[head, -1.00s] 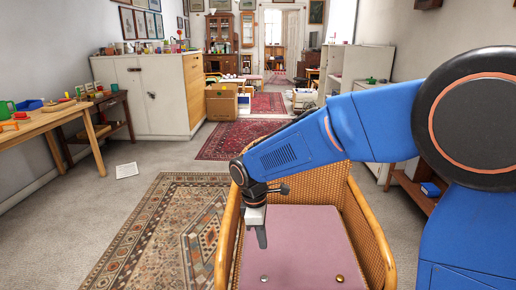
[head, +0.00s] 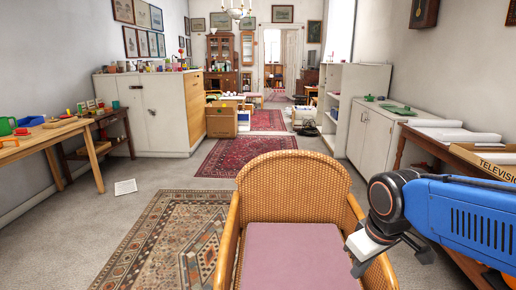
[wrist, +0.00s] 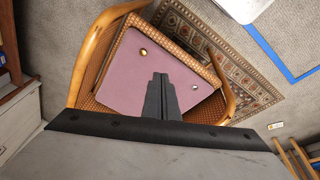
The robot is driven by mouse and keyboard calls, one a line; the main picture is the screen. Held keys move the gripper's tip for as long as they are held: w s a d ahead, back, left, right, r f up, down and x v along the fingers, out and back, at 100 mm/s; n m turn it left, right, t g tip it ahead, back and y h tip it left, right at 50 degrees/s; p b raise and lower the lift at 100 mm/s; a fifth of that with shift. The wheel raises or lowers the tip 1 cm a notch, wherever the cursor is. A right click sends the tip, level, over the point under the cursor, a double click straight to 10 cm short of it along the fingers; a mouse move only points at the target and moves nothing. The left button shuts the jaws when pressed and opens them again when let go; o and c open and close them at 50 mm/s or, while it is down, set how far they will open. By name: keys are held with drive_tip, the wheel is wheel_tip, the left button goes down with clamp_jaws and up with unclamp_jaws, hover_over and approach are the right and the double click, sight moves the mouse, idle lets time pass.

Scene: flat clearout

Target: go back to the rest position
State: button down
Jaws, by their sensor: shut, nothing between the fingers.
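My gripper (head: 362,268) is at the right of the head view, over the right armrest of a wicker chair (head: 290,180). Its dark fingers are partly hidden there by the white wrist part. In the wrist view, the two fingers of my gripper (wrist: 161,88) are together with nothing between them. They overlap the pink seat (wrist: 118,78) in that picture, apart from it.
The chair's curved wooden armrests stand close below my arm. A side table with a cardboard box (head: 490,155) and a white cabinet (head: 368,132) line the right. A wooden table (head: 35,147) stands at the left. A patterned rug (head: 165,240) lies on open floor left of the chair.

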drive_tip(key=s+d+m+t, duration=0.1)
drive_tip(key=s+d+m, duration=0.4)
drive_tip(key=s, duration=0.3)
drive_tip(key=shift+f+t, duration=0.3)
drive_tip(key=shift+t, duration=0.1)
idle(1.6)
